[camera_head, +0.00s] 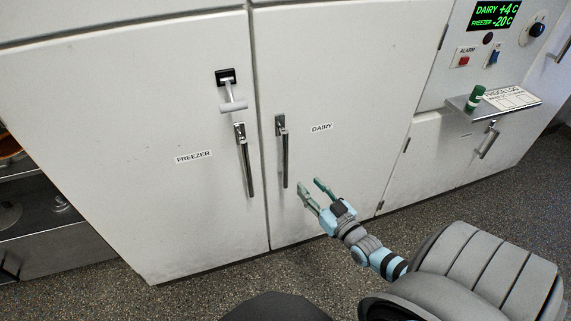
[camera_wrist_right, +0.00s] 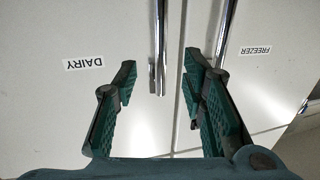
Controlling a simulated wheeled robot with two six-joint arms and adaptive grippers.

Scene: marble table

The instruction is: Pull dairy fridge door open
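The white dairy fridge door (camera_head: 340,90) is closed, with a DAIRY label and a vertical chrome handle (camera_head: 283,152) near its left edge. My right gripper (camera_head: 311,189) is open and empty, a little right of the handle's lower end in the head view. In the right wrist view the open fingers (camera_wrist_right: 160,82) frame the dairy handle (camera_wrist_right: 159,45), which shows between their tips; I see no contact. The dairy label (camera_wrist_right: 84,62) is at left there. My left gripper is not in view.
The freezer door (camera_head: 130,130) with its own handle (camera_head: 244,160) and a white latch (camera_head: 232,95) adjoins at left. A small shelf (camera_head: 490,106) with a green cylinder (camera_head: 475,98) juts out at right. Speckled floor (camera_head: 230,275) is clear before the doors.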

